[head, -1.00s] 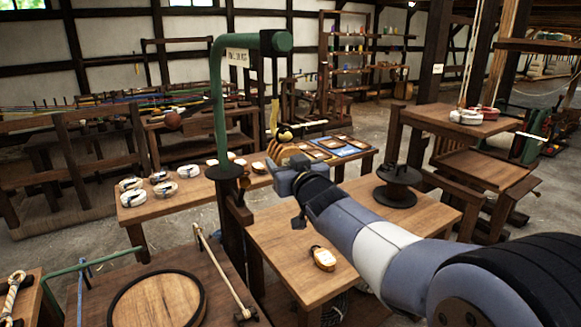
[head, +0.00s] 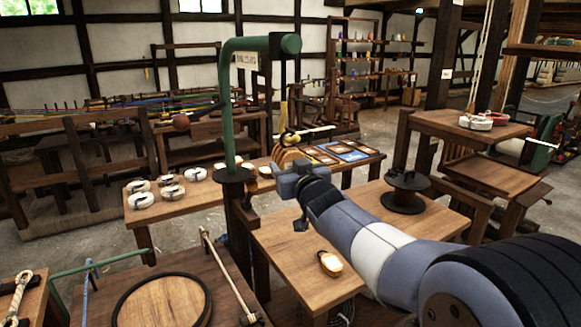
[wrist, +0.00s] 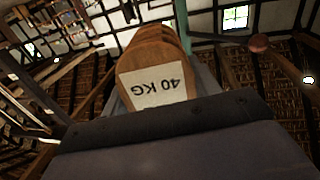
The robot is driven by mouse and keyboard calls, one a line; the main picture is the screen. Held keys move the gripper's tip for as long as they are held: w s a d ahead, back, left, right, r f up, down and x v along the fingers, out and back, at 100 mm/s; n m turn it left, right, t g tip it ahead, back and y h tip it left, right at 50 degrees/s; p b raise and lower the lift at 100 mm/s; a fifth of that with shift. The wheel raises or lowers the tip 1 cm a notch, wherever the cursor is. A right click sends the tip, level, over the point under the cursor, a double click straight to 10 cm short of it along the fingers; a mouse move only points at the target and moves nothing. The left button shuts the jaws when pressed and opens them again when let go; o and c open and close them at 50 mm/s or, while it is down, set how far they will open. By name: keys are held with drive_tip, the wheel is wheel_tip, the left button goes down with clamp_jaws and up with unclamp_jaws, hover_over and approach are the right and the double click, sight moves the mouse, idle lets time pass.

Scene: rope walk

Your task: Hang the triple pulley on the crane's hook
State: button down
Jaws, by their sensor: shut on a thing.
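The triple pulley (head: 290,157) is an orange-brown wooden block with a dark and yellow fitting on top. My gripper (head: 288,178) is shut on its lower part and holds it up in the air. In the wrist view the pulley (wrist: 155,82) shows a white label reading "40 KG" upside down. The crane (head: 229,110) is a green post with an arm reaching right. Its yellowish hook (head: 284,110) hangs from the arm's end, just above the pulley's top fitting. I cannot tell whether hook and fitting touch or are linked.
A table (head: 275,245) below holds a small yellow-and-white pulley (head: 330,263) and a dark spool (head: 405,192). A round wooden lid (head: 163,302) lies at front left.

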drive_tip(key=shift+r, duration=0.1)
drive_tip(key=c, duration=0.7)
unclamp_jaws()
drive_tip(key=shift+c, duration=0.2)
drive_tip(key=o, duration=0.4)
drive_tip(key=shift+c, duration=0.2)
drive_tip(key=shift+f, duration=0.2)
drive_tip(key=shift+s, duration=0.1)
drive_tip(key=v, duration=1)
drive_tip(key=shift+s+d+r+b, duration=0.15)
drive_tip(key=shift+s+d+b, duration=0.15)
drive_tip(key=shift+b, duration=0.15)
drive_tip(key=shift+a, duration=0.1)
